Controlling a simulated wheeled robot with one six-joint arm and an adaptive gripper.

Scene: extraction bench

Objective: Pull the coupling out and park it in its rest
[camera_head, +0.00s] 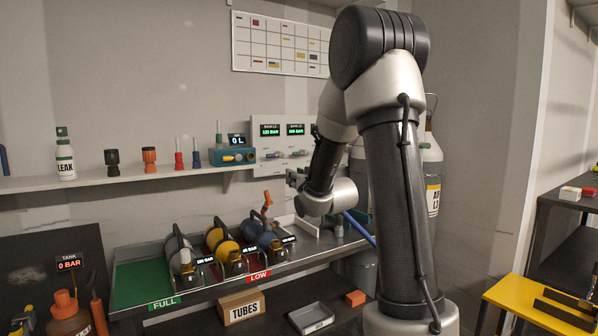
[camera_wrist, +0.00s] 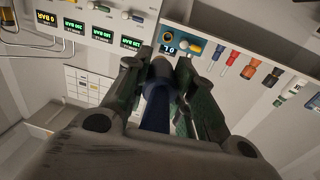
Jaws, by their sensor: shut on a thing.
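My gripper (camera_head: 294,178) hangs above the right part of the steel bench, in front of the wall panel. In the wrist view my gripper (camera_wrist: 163,75) is shut on the coupling (camera_wrist: 161,69), a grey-tipped piece with a dark blue hose or body (camera_wrist: 155,110) running back between the fingers. The coupling cannot be made out in the head view. A blue hose (camera_head: 359,229) shows below my wrist there. I cannot tell whether the coupling touches anything. I cannot identify its rest.
An orange-topped piece (camera_head: 267,203) rises near my gripper. A shelf (camera_head: 120,181) holds bottles and fittings. Tall grey cylinders stand behind my arm.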

